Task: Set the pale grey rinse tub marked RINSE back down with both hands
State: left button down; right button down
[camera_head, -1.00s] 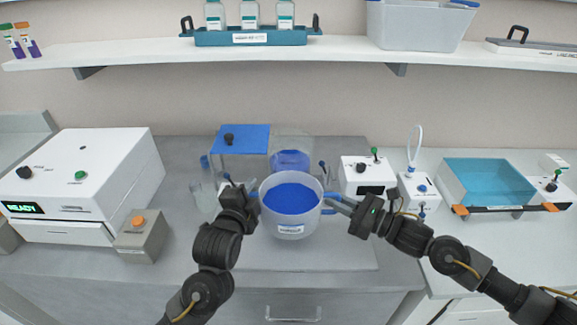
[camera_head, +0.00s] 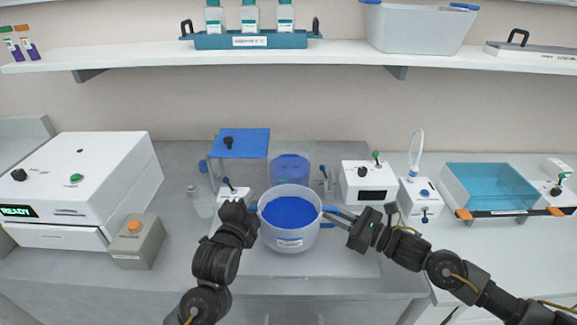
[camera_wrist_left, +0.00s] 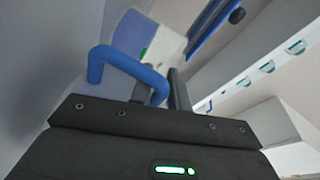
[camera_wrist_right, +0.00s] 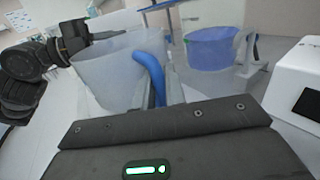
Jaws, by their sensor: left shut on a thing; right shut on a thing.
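The pale grey rinse tub (camera_head: 289,238) holds blue liquid and has a label on its front. It is upright over the pale mat at the middle of the bench; I cannot tell whether its base touches. My left gripper (camera_head: 250,209) is shut on its left blue handle, which shows in the left wrist view (camera_wrist_left: 128,66). My right gripper (camera_head: 341,216) is shut on its right blue handle, seen in the right wrist view (camera_wrist_right: 150,72). The tub wall (camera_wrist_right: 105,75) also shows there. The tub hides part of what stands behind it.
A second clear vessel with blue liquid (camera_head: 290,168) stands right behind the tub. A blue-topped stand (camera_head: 241,143) is behind left, a white box with a display (camera_head: 368,183) behind right. A grey box with an orange button (camera_head: 138,242) is at left. The mat's front (camera_head: 330,264) is clear.

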pick_arm(q)
jog(key=shift+r, duration=0.1)
